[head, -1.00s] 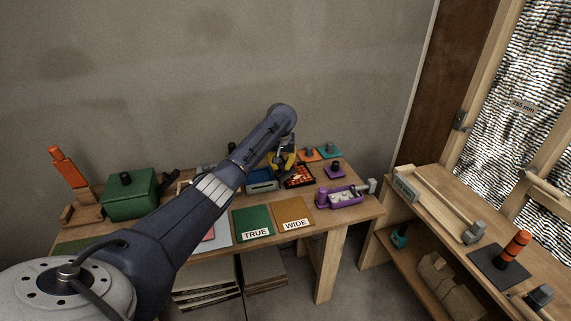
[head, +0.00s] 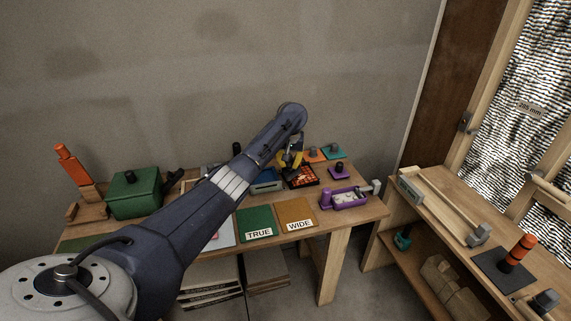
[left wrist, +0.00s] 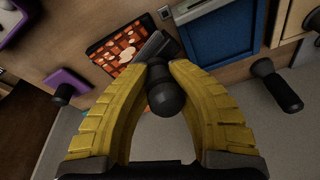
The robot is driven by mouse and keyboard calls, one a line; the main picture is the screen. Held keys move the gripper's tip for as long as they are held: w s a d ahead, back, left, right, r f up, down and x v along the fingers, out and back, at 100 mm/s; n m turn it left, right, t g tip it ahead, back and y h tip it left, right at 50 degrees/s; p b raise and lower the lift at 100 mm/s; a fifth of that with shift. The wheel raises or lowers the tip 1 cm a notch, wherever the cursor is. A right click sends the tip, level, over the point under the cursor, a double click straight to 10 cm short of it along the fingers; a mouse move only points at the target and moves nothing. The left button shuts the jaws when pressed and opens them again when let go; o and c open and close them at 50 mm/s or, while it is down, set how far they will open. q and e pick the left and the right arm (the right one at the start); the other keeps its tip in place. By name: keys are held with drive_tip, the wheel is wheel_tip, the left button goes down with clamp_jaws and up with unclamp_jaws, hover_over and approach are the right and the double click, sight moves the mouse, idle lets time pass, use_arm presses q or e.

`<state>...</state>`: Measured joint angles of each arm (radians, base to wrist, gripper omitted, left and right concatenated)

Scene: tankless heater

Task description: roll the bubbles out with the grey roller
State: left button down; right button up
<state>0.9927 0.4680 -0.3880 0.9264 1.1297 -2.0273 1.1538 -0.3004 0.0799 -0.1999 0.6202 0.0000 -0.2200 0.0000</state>
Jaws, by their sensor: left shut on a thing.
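My left gripper (head: 290,160), with yellow fingers, is over the back of the workbench. In the left wrist view its fingertips (left wrist: 162,72) are shut on the black handle of the grey roller (left wrist: 162,92). The roller's dark grey head (left wrist: 153,46) shows beyond the fingertips, over the edge of a black-framed panel with an orange, white-marked face (left wrist: 115,50). I cannot tell whether the head touches it. The panel (head: 303,178) also shows in the head view, just below the gripper. My right gripper is out of view.
A blue tray (head: 265,183) is left of the panel, and a purple holder (head: 345,198) is at its right. Orange and teal pads with dark knobs are behind. Green TRUE (head: 255,222) and tan WIDE (head: 296,212) cards lie in front. A green box (head: 135,195) stands at left.

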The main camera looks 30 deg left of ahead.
use_arm(q)
drive_tip(key=shift+w+d+r, duration=0.1)
drive_tip(key=shift+w+d, duration=1.1)
drive_tip(key=shift+w, duration=0.25)
drive_tip(key=shift+w+d, duration=1.15)
drive_tip(key=shift+w, duration=0.3)
